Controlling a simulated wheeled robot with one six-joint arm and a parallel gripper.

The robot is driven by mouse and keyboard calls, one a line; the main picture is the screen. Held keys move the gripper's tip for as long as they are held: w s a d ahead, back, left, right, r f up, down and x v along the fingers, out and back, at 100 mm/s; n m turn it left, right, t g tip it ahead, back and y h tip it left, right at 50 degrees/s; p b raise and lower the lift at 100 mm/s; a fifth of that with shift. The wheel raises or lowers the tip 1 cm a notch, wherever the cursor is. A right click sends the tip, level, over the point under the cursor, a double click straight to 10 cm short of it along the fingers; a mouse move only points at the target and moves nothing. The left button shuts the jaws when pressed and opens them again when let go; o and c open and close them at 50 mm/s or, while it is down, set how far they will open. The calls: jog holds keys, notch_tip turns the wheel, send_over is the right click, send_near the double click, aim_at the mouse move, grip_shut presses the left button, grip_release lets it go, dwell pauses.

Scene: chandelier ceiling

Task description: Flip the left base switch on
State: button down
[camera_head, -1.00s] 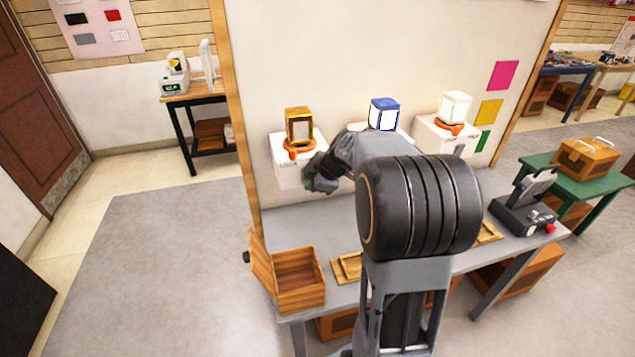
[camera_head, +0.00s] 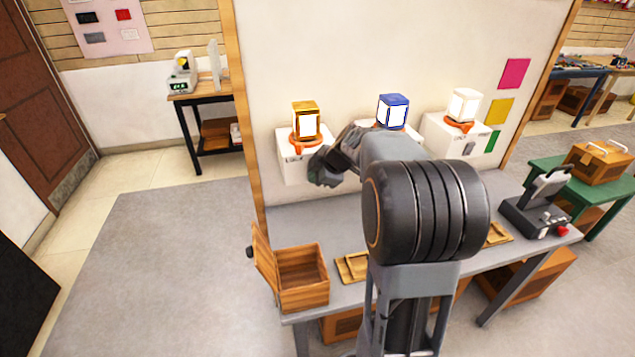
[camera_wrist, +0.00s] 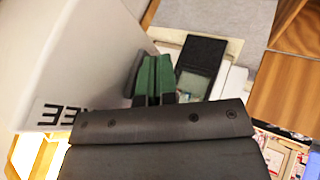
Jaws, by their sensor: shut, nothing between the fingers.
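The left base (camera_head: 293,170) is a white box on the wall panel, with an orange ring and a gold-framed lamp (camera_head: 309,124) on top. The lamp's front glows white. My gripper (camera_head: 318,175) is at the right side of this box's front and hides part of it. In the wrist view, the box's white face (camera_wrist: 60,60) with upside-down black letters fills the left. My green fingertips (camera_wrist: 155,78) are shut and empty, close beside that face. I cannot make out the left base's switch; it is hidden or too small to tell.
A blue lamp (camera_head: 393,112) and a white lamp (camera_head: 464,106) stand on other bases to the right, both lit. The grey table (camera_head: 345,225) below carries an open wooden box (camera_head: 303,285), wooden trays and a black device (camera_head: 535,210).

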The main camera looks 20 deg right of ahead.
jog(key=shift+r, duration=0.2)
jog(key=shift+r, duration=0.7)
jog(key=s+d+r+b, duration=0.1)
jog(key=s+r+b, duration=0.3)
jog(key=s+r, duration=0.3)
jog(key=s, duration=0.3)
jog(key=shift+s+d, duration=0.2)
jog(key=shift+d, duration=0.05)
dwell(0.5)
